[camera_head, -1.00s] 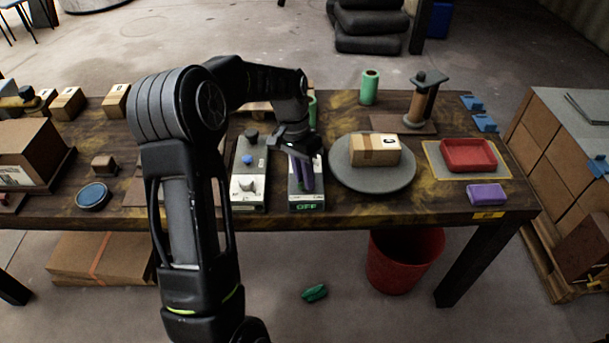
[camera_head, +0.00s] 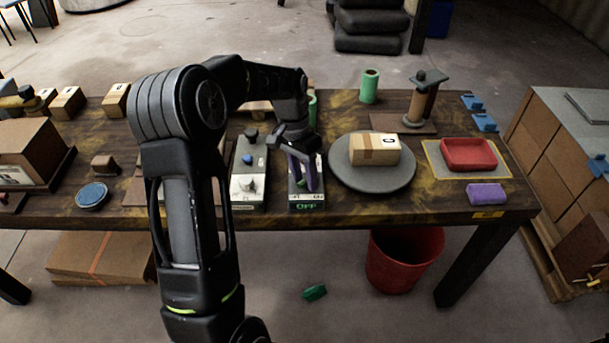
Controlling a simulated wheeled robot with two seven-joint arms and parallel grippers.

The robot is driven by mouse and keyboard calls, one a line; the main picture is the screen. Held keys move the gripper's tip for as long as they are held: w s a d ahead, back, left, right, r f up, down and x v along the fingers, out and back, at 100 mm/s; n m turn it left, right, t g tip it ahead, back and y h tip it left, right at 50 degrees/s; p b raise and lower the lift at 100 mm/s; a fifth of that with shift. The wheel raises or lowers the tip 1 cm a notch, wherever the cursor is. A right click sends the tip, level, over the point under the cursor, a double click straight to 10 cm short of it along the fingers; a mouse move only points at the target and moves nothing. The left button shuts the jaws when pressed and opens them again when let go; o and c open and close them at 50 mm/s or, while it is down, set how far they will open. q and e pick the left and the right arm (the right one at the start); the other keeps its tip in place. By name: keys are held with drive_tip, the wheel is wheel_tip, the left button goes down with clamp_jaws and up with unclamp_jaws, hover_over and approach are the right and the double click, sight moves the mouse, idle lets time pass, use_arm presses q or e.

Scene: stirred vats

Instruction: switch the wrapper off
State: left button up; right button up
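A small control box (camera_head: 306,196) stands at the table's front edge; its front label reads OFF in green. My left gripper (camera_head: 306,188) is above it, its two purple fingers spread apart and pointing down at its top. A green part (camera_head: 301,183) shows between the fingers; whether they touch it I cannot tell. The wrapper's grey turntable (camera_head: 372,183) carries a taped carton (camera_head: 375,149). Behind it is a post with a brown roll (camera_head: 418,106).
Left of the control box is a grey panel (camera_head: 248,204) with a pale knob and a blue button. A red tray (camera_head: 467,154), a purple block (camera_head: 487,194) and a green roll (camera_head: 369,86) stand on the table (camera_head: 400,210). A red bin (camera_head: 402,258) is below.

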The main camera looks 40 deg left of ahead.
use_arm(q)
wheel_tip(320, 180, up, 8)
drive_tip(key=a, duration=0.1)
drive_tip(key=shift+w+a+f, duration=0.15)
drive_tip(key=shift+a+f, duration=0.05)
drive_tip(key=shift+a, duration=0.05)
idle(0.5)
